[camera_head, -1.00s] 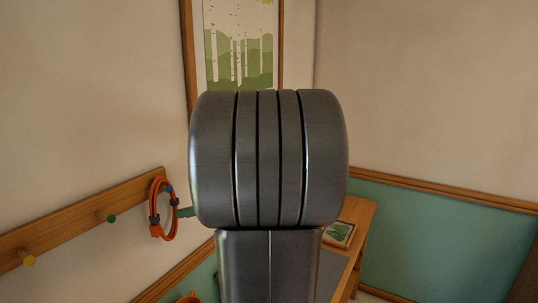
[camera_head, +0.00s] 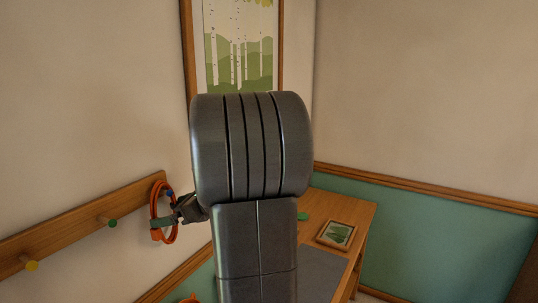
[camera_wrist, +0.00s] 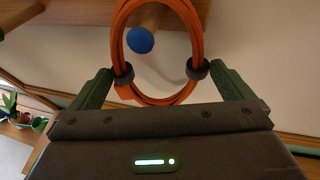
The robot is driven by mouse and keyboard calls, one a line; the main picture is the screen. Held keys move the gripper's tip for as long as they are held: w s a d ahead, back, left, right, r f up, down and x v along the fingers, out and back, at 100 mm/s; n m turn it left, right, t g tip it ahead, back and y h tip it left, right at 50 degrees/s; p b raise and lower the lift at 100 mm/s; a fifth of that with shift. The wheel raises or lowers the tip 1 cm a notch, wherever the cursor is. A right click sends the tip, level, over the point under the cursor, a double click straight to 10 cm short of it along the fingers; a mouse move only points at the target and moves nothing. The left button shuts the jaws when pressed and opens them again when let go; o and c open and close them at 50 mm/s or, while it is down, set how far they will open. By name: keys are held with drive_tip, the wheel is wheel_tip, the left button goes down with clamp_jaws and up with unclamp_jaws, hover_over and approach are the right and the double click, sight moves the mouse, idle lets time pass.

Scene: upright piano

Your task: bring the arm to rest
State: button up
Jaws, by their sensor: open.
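My gripper (camera_head: 178,212) is at the peg rail in the head view, partly hidden behind my large grey arm link. In the wrist view its two green fingers (camera_wrist: 164,76) are spread apart, one on each side of an orange cable coil (camera_wrist: 118,45). The coil (camera_head: 153,203) hangs on the blue peg (camera_wrist: 140,40) of the wall rail. Dark bands on the coil sit close by the fingertips. Whether the fingers touch the coil is hard to tell.
The wooden peg rail (camera_head: 78,225) has a green peg (camera_head: 110,222) and a yellow peg (camera_head: 31,266). A wooden desk (camera_head: 345,212) with a small framed picture (camera_head: 336,234) stands at the right. A birch picture (camera_head: 238,50) hangs behind my arm.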

drive_tip(key=shift+a+b, duration=0.3)
drive_tip(key=s+d+r+p, duration=0.25)
drive_tip(key=s+d, duration=0.35)
drive_tip(key=d, duration=0.4)
wheel_tip(320, 180, down, 9)
drive_tip(key=w+d+g+h, duration=0.1)
drive_tip(key=w+d+h, duration=0.1)
drive_tip(key=shift+d+r+n+b, duration=0.2)
drive_tip(key=shift+n+b, duration=0.15)
drive_tip(key=shift+n, duration=0.05)
